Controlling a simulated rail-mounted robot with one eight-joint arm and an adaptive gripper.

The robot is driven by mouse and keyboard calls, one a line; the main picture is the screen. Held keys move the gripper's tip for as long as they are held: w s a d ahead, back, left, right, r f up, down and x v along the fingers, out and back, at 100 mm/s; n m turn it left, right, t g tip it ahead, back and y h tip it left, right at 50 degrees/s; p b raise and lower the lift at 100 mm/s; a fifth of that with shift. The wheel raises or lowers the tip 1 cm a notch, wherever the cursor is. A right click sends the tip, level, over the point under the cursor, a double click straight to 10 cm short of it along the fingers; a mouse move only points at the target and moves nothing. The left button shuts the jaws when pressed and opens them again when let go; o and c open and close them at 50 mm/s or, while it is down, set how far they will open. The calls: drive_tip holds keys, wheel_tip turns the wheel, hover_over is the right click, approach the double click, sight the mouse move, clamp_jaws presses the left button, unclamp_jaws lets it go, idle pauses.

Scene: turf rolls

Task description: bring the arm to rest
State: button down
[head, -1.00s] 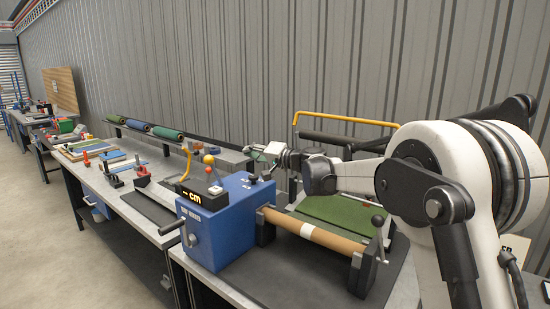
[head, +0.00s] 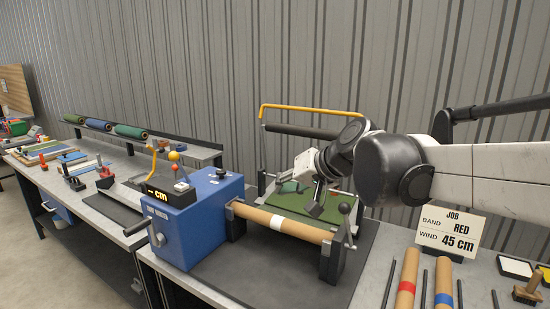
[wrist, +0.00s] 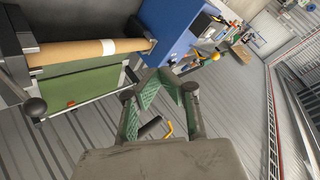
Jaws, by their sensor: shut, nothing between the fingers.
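My gripper (head: 316,203) hangs from my arm above the green turf bed of the winding machine, in the right middle of the head view. In the wrist view its green-padded fingers (wrist: 165,76) come together at the tips with nothing between them. My arm reaches in from the right edge of the head view, its wrist bent. The gripper's exact height over the turf (head: 285,200) is hard to tell.
The blue winder box (head: 190,225) with a cardboard core (head: 262,219) stands beside the turf. A yellow bar (head: 310,108) rises behind. Cores with red and blue bands (head: 406,290) and a job card (head: 450,228) are at right. Turf rolls (head: 98,124) lie on a shelf at left.

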drive_tip(key=s+d+f+h, duration=0.2)
drive_tip(key=s+d+f, duration=0.2)
drive_tip(key=s+d, duration=0.2)
drive_tip(key=s+d+f+h, duration=0.3)
drive_tip(key=s+d+f, duration=0.2)
drive_tip(key=s, duration=0.5)
drive_tip(key=s+d+f+h, duration=0.2)
drive_tip(key=s+d+f, duration=0.3)
drive_tip(key=s+d, duration=0.2)
drive_tip(key=shift+s+m+g, duration=0.3)
drive_tip(key=shift+s+m, duration=0.1)
drive_tip(key=shift+s, duration=0.25)
